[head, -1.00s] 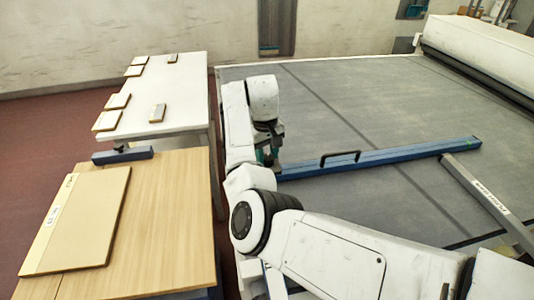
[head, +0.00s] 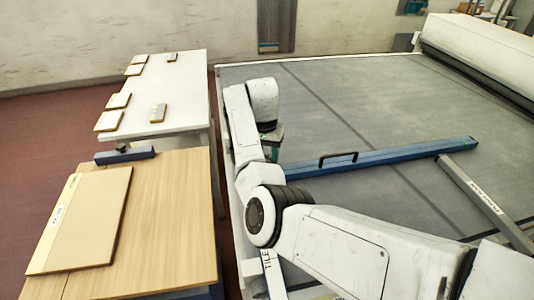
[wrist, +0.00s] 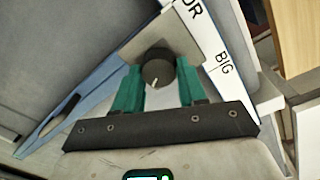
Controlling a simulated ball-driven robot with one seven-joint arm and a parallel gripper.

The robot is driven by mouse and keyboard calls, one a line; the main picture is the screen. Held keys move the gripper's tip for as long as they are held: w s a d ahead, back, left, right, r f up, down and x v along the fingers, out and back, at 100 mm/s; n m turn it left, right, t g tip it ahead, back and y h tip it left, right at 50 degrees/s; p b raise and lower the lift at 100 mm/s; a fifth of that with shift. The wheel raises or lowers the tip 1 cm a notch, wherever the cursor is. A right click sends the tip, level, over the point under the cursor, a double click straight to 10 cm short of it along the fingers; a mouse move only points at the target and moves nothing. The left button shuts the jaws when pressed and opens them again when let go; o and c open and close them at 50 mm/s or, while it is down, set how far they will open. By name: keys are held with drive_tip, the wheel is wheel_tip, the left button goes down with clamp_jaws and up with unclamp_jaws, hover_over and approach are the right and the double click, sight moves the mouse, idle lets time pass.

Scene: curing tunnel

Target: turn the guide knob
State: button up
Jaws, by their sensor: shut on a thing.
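The guide knob (wrist: 157,72) is a round, dark knob with a short white pointer mark, seen in the wrist view on a pale plate at the end of the blue guide bar. My gripper (wrist: 157,70) has its two green fingers on either side of the knob and is shut on it. The pointer mark faces down in that view. A white strip (wrist: 212,50) beside the knob carries black letters, "BIG" among them. In the head view, my arm hides the knob and most of the gripper; a little green shows beside the blue guide bar (head: 400,156).
A wooden table (head: 160,200) and a white table (head: 180,90) holding several tiles stand left.

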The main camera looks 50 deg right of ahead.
drive_tip(key=m, duration=0.4)
drive_tip(key=shift+m, duration=0.3)
drive_tip(key=m, duration=0.4)
drive_tip(key=shift+s+d+m, duration=0.1)
drive_tip(key=shift+m, duration=0.2)
drive_tip(key=o, duration=1.1)
drive_tip(key=shift+c, duration=0.2)
wheel_tip(320, 180, up, 11)
drive_tip(key=shift+w+b, duration=0.3)
drive_tip(key=shift+b, duration=0.1)
drive_tip(key=shift+d+f, duration=0.1)
